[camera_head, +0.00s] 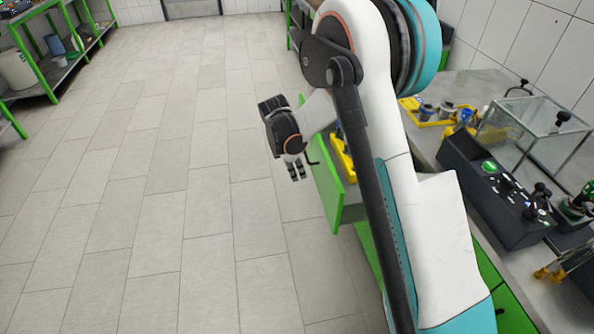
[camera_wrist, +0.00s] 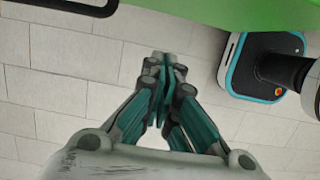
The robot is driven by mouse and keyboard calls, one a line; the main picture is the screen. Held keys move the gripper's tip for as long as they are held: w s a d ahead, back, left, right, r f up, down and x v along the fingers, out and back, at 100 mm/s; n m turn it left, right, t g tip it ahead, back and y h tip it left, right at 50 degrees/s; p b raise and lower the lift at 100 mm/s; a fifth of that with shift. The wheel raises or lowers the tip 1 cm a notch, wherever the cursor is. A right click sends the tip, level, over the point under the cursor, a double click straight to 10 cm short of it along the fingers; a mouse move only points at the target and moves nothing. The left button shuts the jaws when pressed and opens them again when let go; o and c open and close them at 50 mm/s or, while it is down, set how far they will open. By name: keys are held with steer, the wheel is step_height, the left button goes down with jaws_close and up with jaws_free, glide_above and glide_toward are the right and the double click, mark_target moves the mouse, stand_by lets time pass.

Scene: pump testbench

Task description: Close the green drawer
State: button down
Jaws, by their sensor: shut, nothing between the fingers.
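The green drawer (camera_head: 328,184) stands pulled out from the bench front, with a yellow item (camera_head: 343,158) inside it. Its dark bar handle (camera_head: 311,157) is on the outer face. My gripper (camera_head: 297,171) is in front of that face, to its left, pointing down, shut and empty. In the wrist view, the drawer's green face (camera_wrist: 220,12) runs along the top edge, with the dark handle (camera_wrist: 75,6) at the top left. My gripper (camera_wrist: 165,62) is below them in the picture with fingers together. It looks apart from the drawer. My arm hides part of the drawer and bench.
The bench top (camera_head: 440,88) carries a yellow tray (camera_head: 425,112), a clear box (camera_head: 530,130) and a black control panel (camera_head: 495,190). Green shelves (camera_head: 50,75) stand at the far left. The tiled floor (camera_head: 160,190) left of the drawer is clear.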

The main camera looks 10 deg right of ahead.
steer(key=d+f+b, duration=0.3)
steer(key=d+f, duration=0.2)
steer(key=f, duration=0.1)
steer(key=shift+d+b, duration=0.25)
steer(key=shift+b, duration=0.1)
steer(key=shift+r, duration=0.1)
